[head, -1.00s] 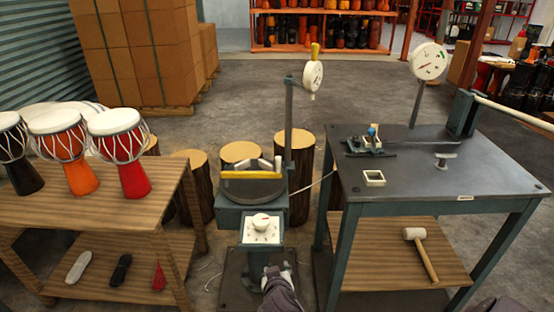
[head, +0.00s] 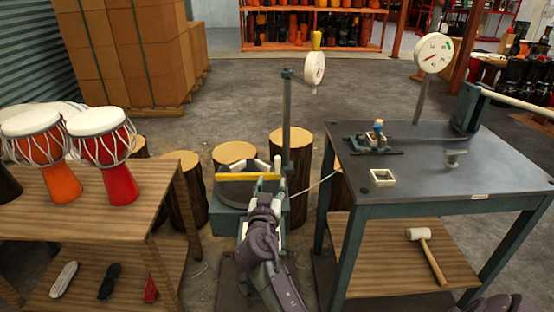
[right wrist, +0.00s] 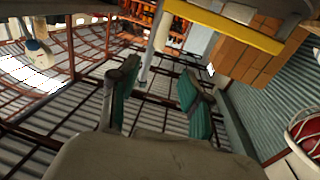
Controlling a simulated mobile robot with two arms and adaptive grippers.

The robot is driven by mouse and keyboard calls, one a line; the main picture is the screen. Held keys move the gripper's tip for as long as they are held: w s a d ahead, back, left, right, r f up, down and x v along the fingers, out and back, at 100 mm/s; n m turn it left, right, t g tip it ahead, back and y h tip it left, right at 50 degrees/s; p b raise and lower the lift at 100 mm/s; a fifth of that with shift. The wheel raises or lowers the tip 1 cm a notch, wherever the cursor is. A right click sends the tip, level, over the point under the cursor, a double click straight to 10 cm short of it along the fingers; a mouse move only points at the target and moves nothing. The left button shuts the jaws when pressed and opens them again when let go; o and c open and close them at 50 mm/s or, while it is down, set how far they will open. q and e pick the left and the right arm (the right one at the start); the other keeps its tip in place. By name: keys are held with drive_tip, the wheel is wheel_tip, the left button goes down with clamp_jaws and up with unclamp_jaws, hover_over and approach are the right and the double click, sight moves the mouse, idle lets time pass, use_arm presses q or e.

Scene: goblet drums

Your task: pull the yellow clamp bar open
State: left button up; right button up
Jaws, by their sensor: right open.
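The yellow clamp bar (head: 246,177) lies roughly level across the round dark plate of the teal stand, with pale fittings behind it. My right gripper (head: 270,187) is at the right end of the bar, with its fingers up. Whether it touches the bar cannot be told. In the right wrist view the two fingers (right wrist: 158,88) are apart with nothing between them. The yellow bar (right wrist: 225,26) crosses above and beyond them there. My right arm hides the stand's dial and much of its front. My left gripper is not in view.
A wooden table with drums (head: 119,185) stands left. A metal-topped table (head: 430,185) stands close on the right, with a mallet (head: 427,254) on its lower shelf. Log stumps (head: 183,190) stand behind.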

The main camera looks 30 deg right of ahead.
sight(277, 161)
drive_tip(key=x, duration=1.3)
drive_tip(key=shift+s+d, duration=0.1)
drive_tip(key=shift+d, duration=0.05)
clamp_jaws()
